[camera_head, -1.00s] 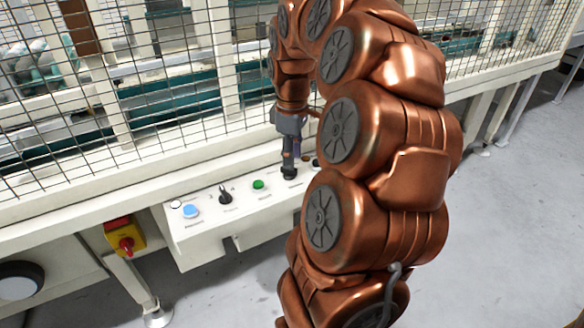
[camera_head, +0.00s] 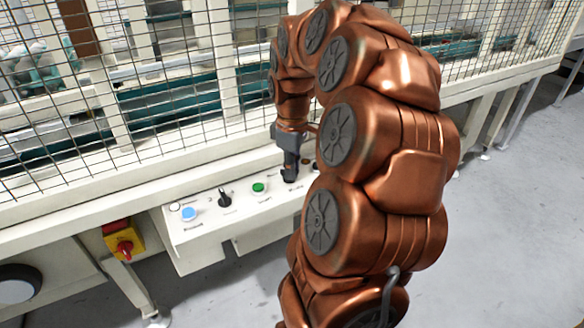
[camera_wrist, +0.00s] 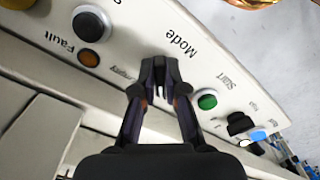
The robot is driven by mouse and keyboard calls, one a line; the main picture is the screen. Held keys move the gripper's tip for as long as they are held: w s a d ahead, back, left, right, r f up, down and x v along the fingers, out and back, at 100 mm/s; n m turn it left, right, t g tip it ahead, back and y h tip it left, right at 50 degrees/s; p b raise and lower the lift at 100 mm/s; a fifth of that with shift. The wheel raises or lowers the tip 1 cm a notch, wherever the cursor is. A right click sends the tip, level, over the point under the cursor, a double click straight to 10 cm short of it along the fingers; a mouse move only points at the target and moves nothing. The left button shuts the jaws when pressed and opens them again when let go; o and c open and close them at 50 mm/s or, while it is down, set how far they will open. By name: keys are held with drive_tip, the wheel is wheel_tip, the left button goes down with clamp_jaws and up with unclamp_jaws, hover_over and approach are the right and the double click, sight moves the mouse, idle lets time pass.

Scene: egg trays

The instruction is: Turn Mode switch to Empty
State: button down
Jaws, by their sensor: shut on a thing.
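The Mode switch (camera_wrist: 159,68) is a dark knob beside the printed word "Mode" on the sloped white control panel (camera_head: 240,210). My gripper (camera_head: 290,174) reaches down onto it from above. In the wrist view, my gripper (camera_wrist: 160,82) has its two dark fingers converging on the knob, one on each side. The fingers are shut on the knob and hide most of it. A small label beside the left finger is upside down and too blurred to read surely. The switch's exact pointing direction cannot be told.
A green Start button (camera_wrist: 207,101), a black switch (camera_head: 224,197) and a blue button (camera_head: 190,214) sit on the panel. A wire-mesh fence (camera_head: 170,90) stands behind.

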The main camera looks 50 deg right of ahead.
idle(0.4)
drive_tip(key=m, duration=0.2)
drive_tip(key=m+p, duration=0.1)
drive_tip(key=m, duration=0.1)
drive_tip(key=shift+a+m, duration=0.2)
drive_tip(key=shift+m, duration=0.2)
drive_tip(key=m+p, duration=0.1)
drive_tip(key=m, duration=0.2)
drive_tip(key=shift+a+m, duration=0.1)
drive_tip(key=shift+m, duration=0.3)
drive_tip(key=m+p, duration=0.1)
drive_tip(key=m, duration=0.2)
drive_tip(key=shift+a+r, duration=0.1)
drive_tip(key=shift+w+a+m+p, duration=0.15)
drive_tip(key=shift+m+p, duration=0.85)
drive_tip(key=shift+m, duration=1.1)
drive_tip(key=c, duration=1.2)
unclamp_jaws()
